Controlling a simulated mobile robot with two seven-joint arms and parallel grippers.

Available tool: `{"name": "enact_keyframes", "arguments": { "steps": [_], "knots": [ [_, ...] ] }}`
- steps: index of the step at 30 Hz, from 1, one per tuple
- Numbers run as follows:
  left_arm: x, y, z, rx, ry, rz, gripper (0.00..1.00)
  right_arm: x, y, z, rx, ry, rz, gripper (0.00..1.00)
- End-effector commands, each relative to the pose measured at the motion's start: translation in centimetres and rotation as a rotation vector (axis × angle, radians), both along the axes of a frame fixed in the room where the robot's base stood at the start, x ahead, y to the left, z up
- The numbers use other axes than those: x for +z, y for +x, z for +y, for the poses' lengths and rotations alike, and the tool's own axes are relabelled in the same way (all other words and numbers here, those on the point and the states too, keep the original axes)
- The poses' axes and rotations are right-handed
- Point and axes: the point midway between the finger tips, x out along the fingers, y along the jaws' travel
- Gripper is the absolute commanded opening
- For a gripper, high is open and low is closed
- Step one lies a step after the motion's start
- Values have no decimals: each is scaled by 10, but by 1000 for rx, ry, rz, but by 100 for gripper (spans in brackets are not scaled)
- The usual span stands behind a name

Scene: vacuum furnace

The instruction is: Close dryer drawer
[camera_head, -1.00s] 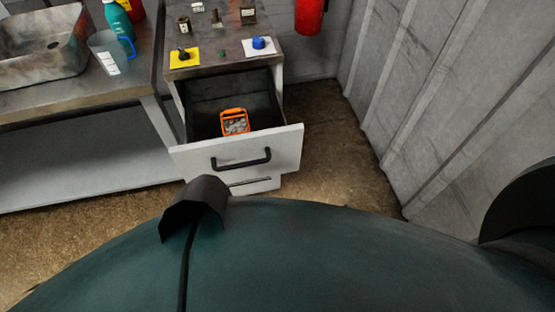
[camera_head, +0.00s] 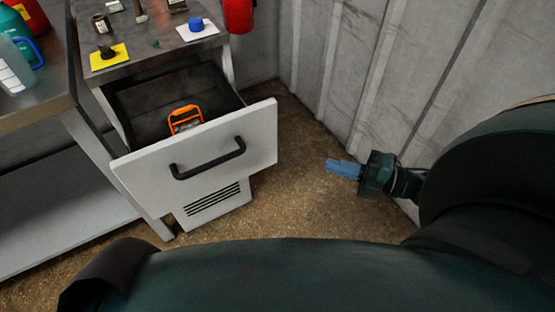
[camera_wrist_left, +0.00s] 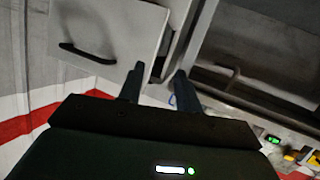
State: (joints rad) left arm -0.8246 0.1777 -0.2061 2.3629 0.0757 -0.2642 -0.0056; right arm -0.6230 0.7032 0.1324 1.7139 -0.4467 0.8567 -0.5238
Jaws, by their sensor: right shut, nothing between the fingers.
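The dryer drawer (camera_head: 255,135) is pulled out of its cabinet, in the head view left of centre. Its white front carries a black bar handle (camera_head: 208,168). An orange-framed object (camera_head: 185,120) lies inside the drawer. My right gripper (camera_head: 328,165), with blue fingers, is shut and empty, to the right of the drawer front and apart from it. My left gripper is not in the head view. In the left wrist view its two dark fingers (camera_wrist_left: 158,78) stand apart with nothing seen between them. Beyond them is a white panel with a dark handle (camera_wrist_left: 85,55); I cannot tell whether it is this drawer.
The cabinet top (camera_head: 150,45) holds a yellow card (camera_head: 110,57), a white card with a blue knob (camera_head: 196,26) and several small items. A workbench (camera_head: 40,100) with bottles stands left. A grey corrugated wall (camera_head: 350,60) is on the right. Floor between drawer and wall is clear.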

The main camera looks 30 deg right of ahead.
Motion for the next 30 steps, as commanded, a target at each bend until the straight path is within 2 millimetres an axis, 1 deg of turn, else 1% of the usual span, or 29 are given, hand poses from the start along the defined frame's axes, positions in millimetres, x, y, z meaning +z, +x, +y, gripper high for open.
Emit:
{"name": "enact_keyframes", "arguments": {
  "steps": [1,4,8,11,18,21,24,30],
  "knots": [
    [-4,-1,0,1,-3,-5,34,-5,-2,-3,30,-25,-20,0],
    [-1,-1,0,1,-6,-12,34,-3,-3,-3,62,-47,-44,0],
    [0,-1,1,2,-6,-14,34,0,6,7,65,-45,-48,0],
    [0,-1,1,2,-5,-16,34,0,19,21,65,-42,-48,0],
    [1,-1,2,4,-3,-22,34,0,55,60,63,-40,-48,0],
    [0,-1,2,4,-4,-24,34,0,70,71,61,-42,-47,0],
    [0,-2,2,5,-2,-29,34,-1,84,70,60,-43,-46,0],
    [1,-2,3,6,-1,-36,34,-1,101,71,61,-42,-43,0]
  ]
}}
